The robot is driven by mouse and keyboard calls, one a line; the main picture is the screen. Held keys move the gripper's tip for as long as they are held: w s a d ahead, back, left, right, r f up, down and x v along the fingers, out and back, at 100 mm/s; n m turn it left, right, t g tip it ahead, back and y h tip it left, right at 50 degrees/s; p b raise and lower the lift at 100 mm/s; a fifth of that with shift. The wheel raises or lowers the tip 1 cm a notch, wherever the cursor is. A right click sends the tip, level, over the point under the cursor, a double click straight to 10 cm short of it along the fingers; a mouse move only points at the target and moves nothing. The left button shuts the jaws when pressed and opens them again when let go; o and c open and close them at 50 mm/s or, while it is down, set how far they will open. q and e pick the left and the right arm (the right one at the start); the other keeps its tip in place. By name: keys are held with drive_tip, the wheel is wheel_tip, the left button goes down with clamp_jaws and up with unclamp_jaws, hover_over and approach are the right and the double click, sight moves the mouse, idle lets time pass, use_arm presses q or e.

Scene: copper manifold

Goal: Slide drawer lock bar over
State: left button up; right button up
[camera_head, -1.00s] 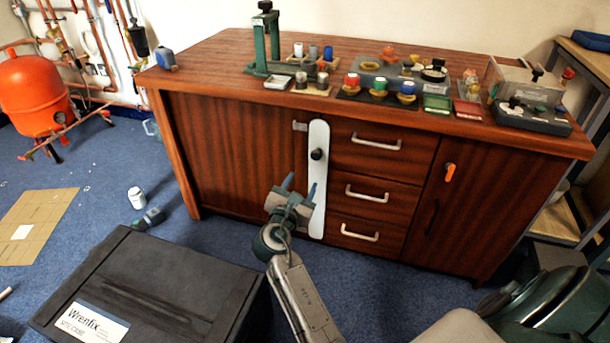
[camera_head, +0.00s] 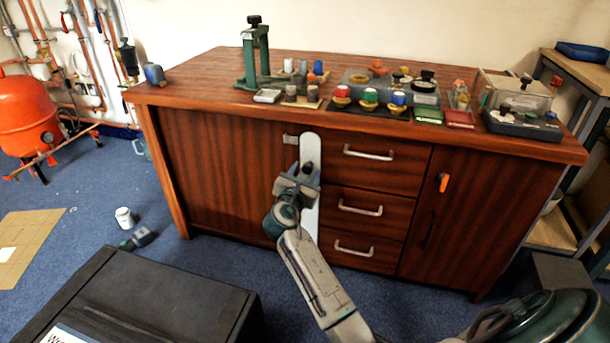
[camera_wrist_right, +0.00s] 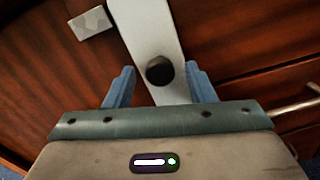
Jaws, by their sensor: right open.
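The white drawer lock bar (camera_head: 310,146) stands upright on the cabinet front, just left of the drawer column. My right gripper (camera_head: 303,168) is in front of its upper half and hides part of it. In the right wrist view the bar (camera_wrist_right: 144,28) runs down between my two blue fingers (camera_wrist_right: 160,84). Its black knob (camera_wrist_right: 159,70) shows between the fingertips, with a gap on each side. The right gripper is open and holds nothing. My left gripper is not in view.
Three drawers with metal handles (camera_head: 369,153) are right of the bar. An orange latch (camera_head: 444,182) is on the right-hand door. A metal bracket (camera_wrist_right: 90,23) sits left of the bar. A black case (camera_head: 150,300) stands on the floor in front. Parts crowd the worktop (camera_head: 205,88).

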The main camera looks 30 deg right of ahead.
clamp_jaws()
drive_tip(key=w+a, duration=0.2)
drive_tip(key=w, duration=0.1)
drive_tip(key=shift+a+p, duration=0.25)
drive_tip(key=shift+p, duration=0.1)
unclamp_jaws()
drive_tip(key=shift+w+a, duration=0.1)
drive_tip(key=shift+a, duration=0.05)
